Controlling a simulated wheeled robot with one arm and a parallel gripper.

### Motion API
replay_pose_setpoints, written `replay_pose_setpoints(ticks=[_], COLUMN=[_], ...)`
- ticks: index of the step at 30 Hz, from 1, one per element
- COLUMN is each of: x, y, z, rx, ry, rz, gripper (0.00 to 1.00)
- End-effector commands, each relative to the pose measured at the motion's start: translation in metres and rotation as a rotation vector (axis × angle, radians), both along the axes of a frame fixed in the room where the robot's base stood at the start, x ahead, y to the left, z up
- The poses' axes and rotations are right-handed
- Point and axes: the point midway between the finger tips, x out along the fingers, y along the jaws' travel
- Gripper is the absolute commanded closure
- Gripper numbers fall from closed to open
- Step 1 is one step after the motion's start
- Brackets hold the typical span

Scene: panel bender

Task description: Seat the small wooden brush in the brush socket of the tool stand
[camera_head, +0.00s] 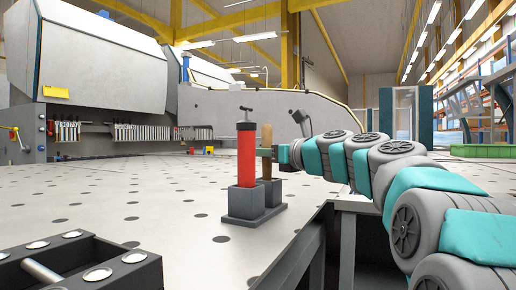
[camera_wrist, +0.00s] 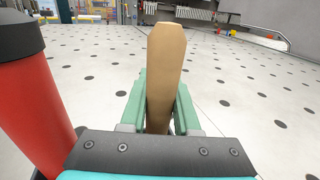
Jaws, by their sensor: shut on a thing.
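The small wooden brush (camera_head: 267,135) stands about upright at the right side of the tool stand (camera_head: 240,219). Its pale wooden handle (camera_wrist: 166,55) rises between the green fingers of my gripper (camera_wrist: 161,105) in the wrist view. My gripper (camera_head: 266,152) is shut on the handle, coming from the right in the head view. The brush's lower end meets the stand's right, lower block (camera_head: 273,191) in the picture; I cannot tell how deep it sits. Bristles are not visible.
A red cylinder with a black top (camera_head: 246,152) stands in the stand's left block, close beside my gripper; it also shows in the wrist view (camera_wrist: 38,115). A dark fixture (camera_head: 80,265) lies at the front left. The perforated table (camera_head: 120,190) is otherwise mostly clear.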

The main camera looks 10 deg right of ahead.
Motion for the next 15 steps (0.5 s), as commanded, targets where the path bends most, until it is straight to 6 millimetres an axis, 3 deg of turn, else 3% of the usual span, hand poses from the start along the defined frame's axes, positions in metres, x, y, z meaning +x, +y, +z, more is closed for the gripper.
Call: replay_pose_setpoints(ticks=[15], x=[0.0001], y=[0.0006], z=[-0.0055], rx=[0.001], ry=[0.002], rz=[0.002], gripper=[1.00])
